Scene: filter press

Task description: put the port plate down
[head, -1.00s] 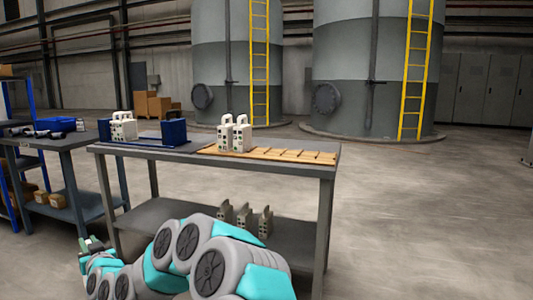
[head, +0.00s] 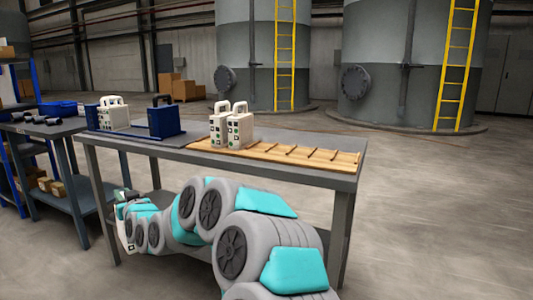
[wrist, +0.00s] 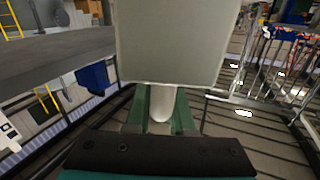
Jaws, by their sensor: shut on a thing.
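My gripper (wrist: 162,115) shows in the wrist view, its green fingers shut on the pale handle of a grey port plate (wrist: 172,42). The plate's broad face fills the upper middle of that view. In the head view my gripper (head: 123,198) is low at the left, beside the table's front; the held plate (head: 127,232) is partly hidden there by my arm. Two white port plates (head: 230,130) with handles stand upright at the left end of a slatted wooden rack (head: 300,154). More white plates (head: 112,115) stand in a blue holder (head: 164,121) on the same table.
The grey table (head: 345,180) has a lower shelf, mostly hidden behind my arm. Another workbench (head: 40,128) with a blue bin stands at the left. The wooden rack's right part is empty. Floor (head: 440,220) to the right is clear. Tanks with yellow ladders stand behind.

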